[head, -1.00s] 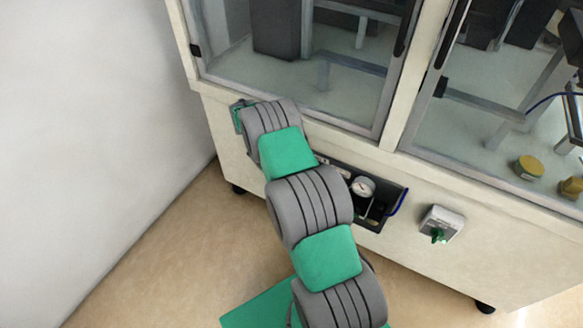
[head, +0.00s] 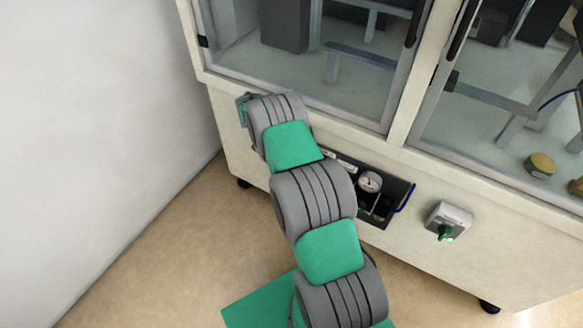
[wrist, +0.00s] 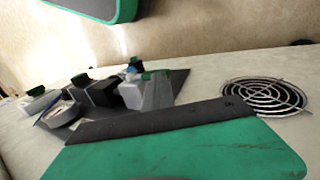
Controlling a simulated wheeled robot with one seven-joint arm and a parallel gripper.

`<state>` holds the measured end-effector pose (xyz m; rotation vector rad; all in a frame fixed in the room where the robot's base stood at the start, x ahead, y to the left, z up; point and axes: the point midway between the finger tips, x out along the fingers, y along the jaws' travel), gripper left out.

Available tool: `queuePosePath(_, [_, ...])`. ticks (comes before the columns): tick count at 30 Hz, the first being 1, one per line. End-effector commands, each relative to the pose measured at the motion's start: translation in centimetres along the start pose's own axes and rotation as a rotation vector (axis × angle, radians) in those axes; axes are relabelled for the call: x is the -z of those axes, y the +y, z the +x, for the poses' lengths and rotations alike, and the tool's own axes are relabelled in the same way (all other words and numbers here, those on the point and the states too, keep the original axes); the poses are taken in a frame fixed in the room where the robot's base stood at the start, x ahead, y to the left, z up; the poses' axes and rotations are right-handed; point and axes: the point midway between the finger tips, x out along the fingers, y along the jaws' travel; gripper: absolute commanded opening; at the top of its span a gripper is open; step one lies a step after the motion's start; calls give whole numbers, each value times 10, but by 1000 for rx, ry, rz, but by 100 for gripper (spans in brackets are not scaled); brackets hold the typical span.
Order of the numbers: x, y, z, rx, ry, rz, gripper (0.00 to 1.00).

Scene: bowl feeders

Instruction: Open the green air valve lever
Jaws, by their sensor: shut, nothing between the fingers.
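The dark recessed air panel with a round gauge (head: 370,182) is on the cabinet front in the head view, partly hidden behind my arm. In the wrist view the recess holds the gauge (wrist: 58,115), dark blocks (wrist: 100,92) and a grey block (wrist: 150,94) with a green piece (wrist: 149,75) on top. My gripper (wrist: 160,121) shows as a green and dark shape across the lower wrist view, shut and empty, apparently apart from the fittings. In the head view its fingers are hidden.
A grey switch box with a green knob (head: 446,232) is on the cabinet front, right of the recess. A round vent grille (wrist: 265,97) is right of the recess in the wrist view. Glass doors (head: 345,65) are above. Floor (head: 165,255) at left is clear.

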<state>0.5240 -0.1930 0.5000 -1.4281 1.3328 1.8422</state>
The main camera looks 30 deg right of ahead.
Motion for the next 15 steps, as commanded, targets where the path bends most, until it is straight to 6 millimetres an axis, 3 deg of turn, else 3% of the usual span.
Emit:
queuePosePath(1, [-2,-2,14,-7,1,-14,0])
queuePosePath(5, [-2,-2,6,-6,2,-15,0])
queuePosePath(15, [-3,2,-65,2,7,-4,0])
